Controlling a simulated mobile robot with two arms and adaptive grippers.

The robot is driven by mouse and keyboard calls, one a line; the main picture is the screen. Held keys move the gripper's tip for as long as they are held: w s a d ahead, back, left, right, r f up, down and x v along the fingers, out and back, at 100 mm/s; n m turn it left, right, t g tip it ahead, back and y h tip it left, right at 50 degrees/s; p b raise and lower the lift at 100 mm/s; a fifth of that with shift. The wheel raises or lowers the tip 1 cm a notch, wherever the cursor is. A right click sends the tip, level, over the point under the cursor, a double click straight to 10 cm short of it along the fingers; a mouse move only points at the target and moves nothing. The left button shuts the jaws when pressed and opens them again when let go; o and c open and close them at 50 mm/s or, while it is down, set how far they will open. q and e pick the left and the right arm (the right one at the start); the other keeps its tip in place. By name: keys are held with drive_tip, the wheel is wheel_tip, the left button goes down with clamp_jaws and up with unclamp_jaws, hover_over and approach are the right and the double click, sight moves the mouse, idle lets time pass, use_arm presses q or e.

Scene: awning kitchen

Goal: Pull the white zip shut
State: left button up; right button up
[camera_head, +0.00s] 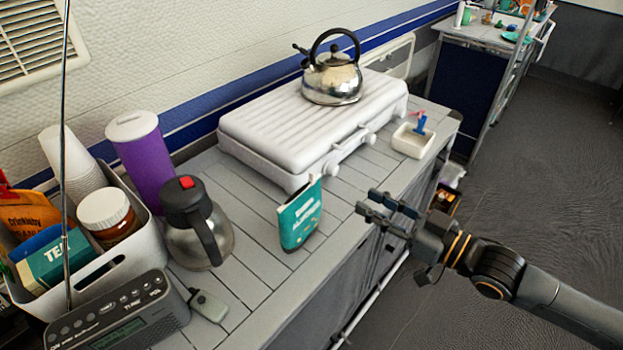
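I cannot make out a white zip in this view. The grey fabric front (335,272) of the kitchen unit hangs below the worktop edge, partly in shadow. My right gripper (366,202) reaches in from the right and points left, in front of the worktop's front edge. Its two dark fingers are apart with a gap between them, and I see nothing held there. The gripper and forearm hide part of the unit's front. My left gripper is not in view.
On the worktop (245,265) stand a teal packet (300,216), a steel jug (198,228), a radio (125,315) and a white stove (300,125) with a kettle (332,80). A white tray (412,140) is at the right end. Floor (545,170) at right is clear.

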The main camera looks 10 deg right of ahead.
sight(314, 175)
drive_tip(key=shift+y, duration=0.3)
drive_tip(key=b+x, duration=0.1)
drive_tip(key=x, duration=0.3)
drive_tip(key=b+x, duration=0.1)
drive_tip(key=x, duration=0.4)
drive_tip(key=s+a+r+b+x, duration=0.1)
drive_tip(key=x, duration=0.4)
drive_tip(key=shift+d, duration=0.1)
clamp_jaws()
